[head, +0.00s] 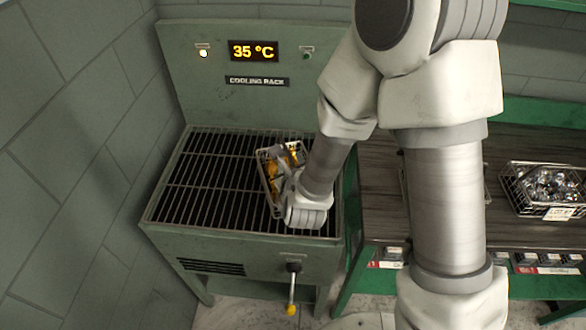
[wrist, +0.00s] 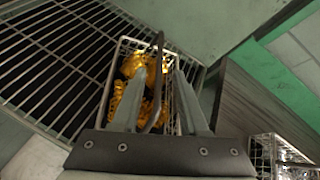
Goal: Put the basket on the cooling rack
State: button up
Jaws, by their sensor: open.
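The wire basket (head: 264,167) holds golden coiled pieces and sits over the right part of the cooling rack's dark slatted grate (head: 205,185). My gripper (head: 282,172) is at the basket, partly covering it in the head view. In the wrist view, my open gripper (wrist: 161,72) has its two fingers over the basket (wrist: 122,48), one on each side of its dark upright handle (wrist: 157,85). The handle shows between the fingers, and I cannot tell whether either finger touches it. The basket's underside is hidden, but it appears to rest on the grate.
A backboard with a "35 °C" display (head: 253,51) stands behind the rack. A yellow-tipped lever (head: 291,290) hangs at its front. On the dark table (head: 380,205) to the right stands another wire basket (head: 512,180) with silvery pieces. The grate's left part is clear.

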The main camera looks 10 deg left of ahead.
jog(key=p+v, duration=0.3)
jog(key=shift+w+r, duration=0.15)
jog(key=shift+r, duration=0.1)
jog(key=p, duration=0.3)
jog(key=shift+s+r+p, duration=0.25)
jog(key=shift+s+p, duration=0.05)
jog(key=shift+p, duration=0.1)
jog(key=s+p, duration=0.1)
jog(key=p, duration=0.4)
jog(key=shift+s+d+r+p, duration=0.2)
jog(key=shift+s+d+p, duration=0.1)
jog(key=shift+s+p, duration=0.05)
